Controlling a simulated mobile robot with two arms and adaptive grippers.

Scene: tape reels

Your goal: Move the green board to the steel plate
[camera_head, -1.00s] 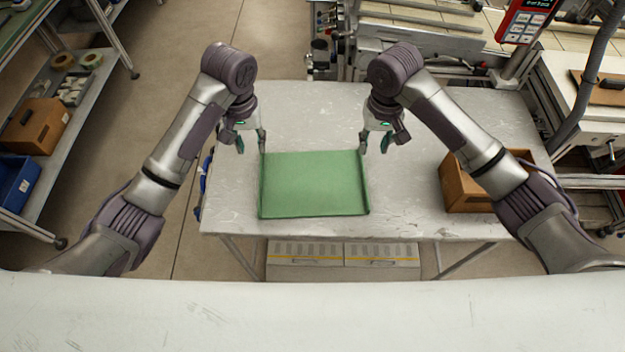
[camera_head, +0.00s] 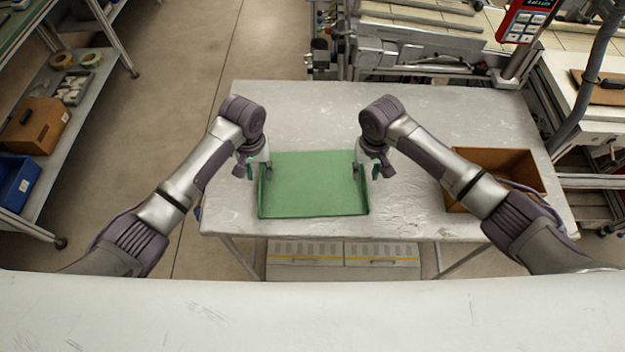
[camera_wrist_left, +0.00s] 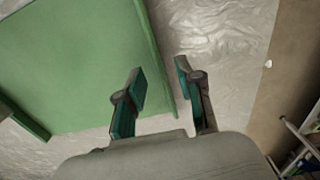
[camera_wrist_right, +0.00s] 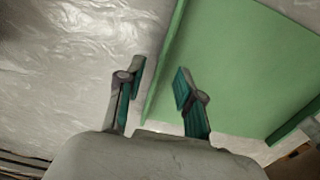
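The green board (camera_head: 314,185) lies flat on the grey worn table top (camera_head: 300,115), with raised rims on its left and right sides. My left gripper (camera_head: 257,172) is at the left rim, fingers apart; in the left wrist view (camera_wrist_left: 160,78) one finger is over the board side and one outside the rim. My right gripper (camera_head: 368,172) is at the right rim, also open; in the right wrist view (camera_wrist_right: 160,76) its fingers stand on either side of the rim. Neither is closed on the board. I cannot tell which surface is the steel plate.
An open brown box (camera_head: 492,160) stands on the table's right side, partly behind my right arm. Machinery with a red control panel (camera_head: 524,22) is beyond the table. A shelf with a blue bin (camera_head: 18,182) stands at the left. The table's far part is clear.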

